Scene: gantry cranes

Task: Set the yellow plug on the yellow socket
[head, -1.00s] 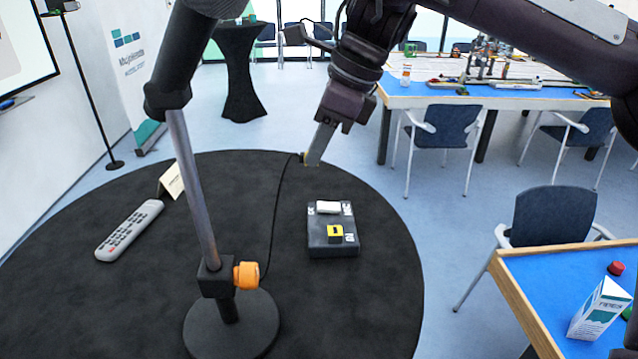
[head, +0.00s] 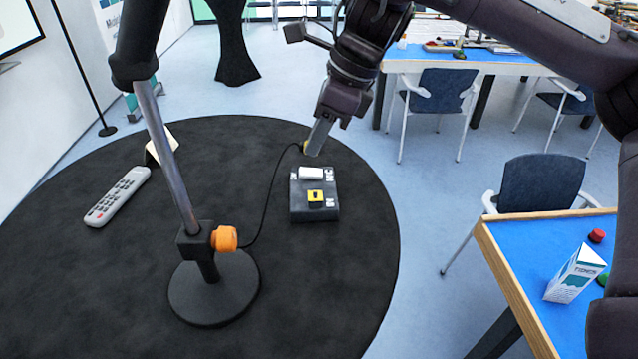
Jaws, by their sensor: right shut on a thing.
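My right gripper (head: 318,138) points downward above the far edge of the black box. It is shut on the yellow plug (head: 306,148), of which only a small yellow part shows at the fingertips. A thin black cable runs from the plug down to the stand. The yellow socket (head: 316,196) is a yellow square with a dark mark on the near part of the black box (head: 298,212). A white socket (head: 311,173) sits behind it. The plug is apart from the yellow socket, beyond it in the picture. My left gripper is not in view.
The box stands on a round black table (head: 80,270). A stand (head: 215,290) with a grey pole and orange knob (head: 224,239) rises left of it. A blue-topped table (head: 520,260) holds a carton (head: 577,274).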

